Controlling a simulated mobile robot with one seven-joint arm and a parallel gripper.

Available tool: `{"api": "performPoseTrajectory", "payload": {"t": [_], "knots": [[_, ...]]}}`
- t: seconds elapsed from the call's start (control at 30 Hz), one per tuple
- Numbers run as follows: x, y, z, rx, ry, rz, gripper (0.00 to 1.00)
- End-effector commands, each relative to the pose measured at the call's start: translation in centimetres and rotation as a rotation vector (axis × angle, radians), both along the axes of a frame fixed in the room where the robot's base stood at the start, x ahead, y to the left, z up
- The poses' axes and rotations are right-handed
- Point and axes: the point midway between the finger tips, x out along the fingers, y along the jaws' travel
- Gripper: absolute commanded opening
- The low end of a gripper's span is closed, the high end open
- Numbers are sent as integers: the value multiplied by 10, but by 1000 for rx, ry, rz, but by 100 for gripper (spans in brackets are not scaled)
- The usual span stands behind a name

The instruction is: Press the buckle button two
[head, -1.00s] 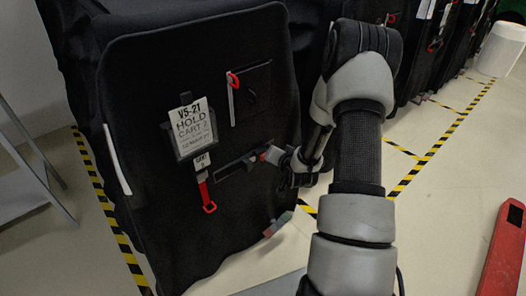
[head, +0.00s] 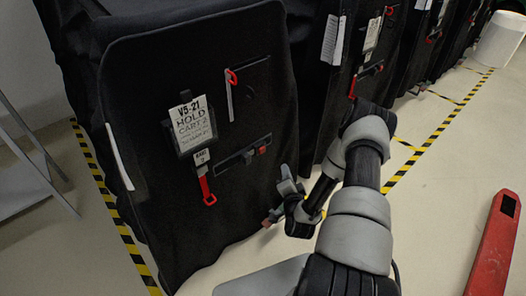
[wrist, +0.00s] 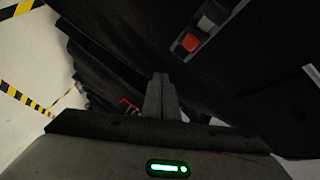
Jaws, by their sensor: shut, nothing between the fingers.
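The buckle (head: 242,156) is a dark strip with a grey part and a red button (head: 262,150) at its right end, set low on the front of the black covered cart (head: 150,100). In the wrist view the red button (wrist: 191,41) and the grey piece beside it show at the top, right of centre. My gripper (head: 284,181) is below and right of the buckle in the head view, apart from it. In the wrist view my gripper's fingers (wrist: 160,85) are together, with nothing between them, and do not touch the button.
A label reading "V5-21 HOLD CART 2" (head: 190,125) hangs on the cart above a red-handled tag (head: 206,188). More covered carts (head: 320,75) stand at the right. Yellow-black tape (head: 428,147) marks the floor. A red object (head: 494,245) lies at the far right; the floor between is clear.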

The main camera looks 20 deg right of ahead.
Motion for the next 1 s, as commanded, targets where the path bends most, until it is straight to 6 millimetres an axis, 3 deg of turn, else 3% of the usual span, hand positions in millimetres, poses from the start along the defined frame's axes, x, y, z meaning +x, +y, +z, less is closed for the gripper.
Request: {"api": "performPoseTrajectory", "payload": {"t": [0.23, 0.7, 1.0], "knots": [[15, 6, 0, -1, 0, 2, 0], [72, 26, -2, -2, 0, 2, 0], [83, 30, 0, -1, 2, 1, 0]]}}
